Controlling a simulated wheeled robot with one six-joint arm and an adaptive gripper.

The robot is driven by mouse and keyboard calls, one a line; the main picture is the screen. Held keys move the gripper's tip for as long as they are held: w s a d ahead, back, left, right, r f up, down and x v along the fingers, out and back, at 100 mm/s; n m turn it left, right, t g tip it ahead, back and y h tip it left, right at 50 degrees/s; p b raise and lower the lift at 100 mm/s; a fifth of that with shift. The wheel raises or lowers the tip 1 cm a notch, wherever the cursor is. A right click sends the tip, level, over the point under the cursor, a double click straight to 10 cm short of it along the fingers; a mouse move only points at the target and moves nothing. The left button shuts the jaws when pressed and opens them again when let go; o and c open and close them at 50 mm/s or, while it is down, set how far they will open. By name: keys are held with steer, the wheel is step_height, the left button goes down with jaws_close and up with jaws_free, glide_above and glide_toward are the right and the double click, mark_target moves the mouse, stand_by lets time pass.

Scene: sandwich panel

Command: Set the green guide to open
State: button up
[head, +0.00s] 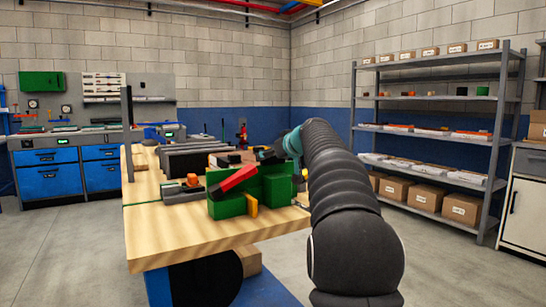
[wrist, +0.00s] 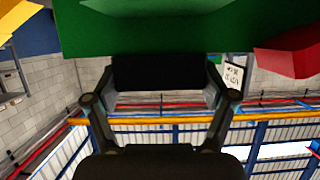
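In the wrist view a green surface (wrist: 180,32) fills the top, with a red part (wrist: 288,50) at right and a yellow part (wrist: 15,18) at left. I cannot tell which green part is the guide. My gripper (wrist: 155,80) is just below the green surface in the wrist view, a dark block between its finger links. Contact is unclear.
The wooden bench (head: 185,235) holds grey channel parts (head: 192,158) and small items left of the fixture. A shelf rack (head: 440,130) with cartons stands at right. Blue cabinets (head: 62,172) stand at the back left. The floor left of the bench is clear.

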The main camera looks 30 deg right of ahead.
steer(key=c, duration=0.5)
steer(key=shift+s+f+b, duration=0.1)
steer(key=shift+s+b, duration=0.1)
steer(key=shift+b, duration=0.1)
steer(key=s+b, duration=0.2)
steer(key=s, duration=0.2)
steer(key=s+b, duration=0.3)
steer(key=s, duration=0.1)
steer(key=shift+d, duration=0.2)
steer(key=o, duration=1.5)
steer(key=v, duration=1.2)
steer(key=shift+d, duration=0.1)
